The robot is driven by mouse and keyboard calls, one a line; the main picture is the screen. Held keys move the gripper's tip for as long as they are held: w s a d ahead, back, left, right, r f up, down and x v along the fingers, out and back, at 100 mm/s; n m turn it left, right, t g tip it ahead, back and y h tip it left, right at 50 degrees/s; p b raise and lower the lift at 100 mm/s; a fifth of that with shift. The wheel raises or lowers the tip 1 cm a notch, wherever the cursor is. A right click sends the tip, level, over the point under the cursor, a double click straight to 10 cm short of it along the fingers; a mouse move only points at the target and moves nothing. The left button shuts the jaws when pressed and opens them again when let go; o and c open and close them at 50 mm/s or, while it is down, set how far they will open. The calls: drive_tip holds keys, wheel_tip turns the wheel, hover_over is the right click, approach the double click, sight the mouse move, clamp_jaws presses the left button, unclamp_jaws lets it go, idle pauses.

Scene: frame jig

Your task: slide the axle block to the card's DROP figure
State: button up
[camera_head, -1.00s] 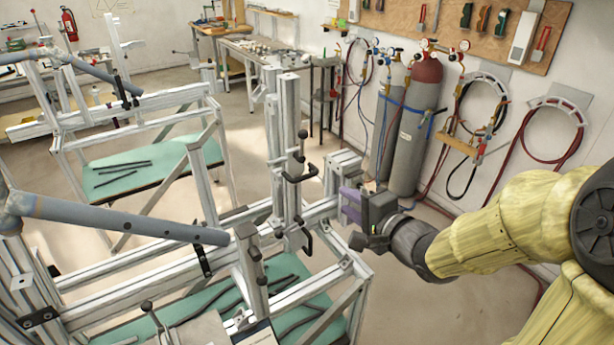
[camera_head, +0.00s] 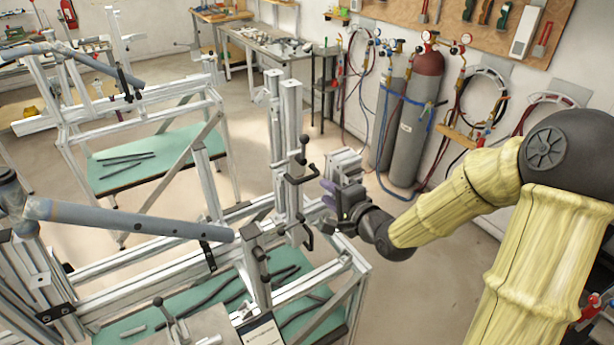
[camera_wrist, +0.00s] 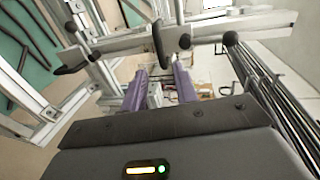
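My gripper (camera_head: 328,194) has purple fingers and is beside the right end of the near frame jig, close to its upright posts (camera_head: 290,150). In the wrist view the two fingers (camera_wrist: 160,70) stand apart, with background showing between them and nothing clearly held. A grey metal block (camera_head: 343,164) sits just behind the gripper on the jig; I cannot tell for sure whether it is the axle block. A card (camera_head: 262,335) with a dark edge is at the bottom of the head view, partly cut off. Its figures are too small to read.
Black clamp handles (camera_head: 300,172) stick out from the posts near my gripper; one also shows in the wrist view (camera_wrist: 158,45). A grey tube (camera_head: 130,218) lies across the jig. Gas cylinders (camera_head: 415,125) stand against the wall. Floor right of the jig is clear.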

sight(308, 180)
drive_tip(key=p+x, duration=0.2)
drive_tip(key=x, duration=0.6)
drive_tip(key=shift+w+a, duration=0.25)
drive_tip(key=shift+w, duration=0.05)
drive_tip(key=shift+w+a+f, duration=0.25)
drive_tip(key=shift+w+a, duration=0.05)
drive_tip(key=shift+w, duration=0.2)
clamp_jaws()
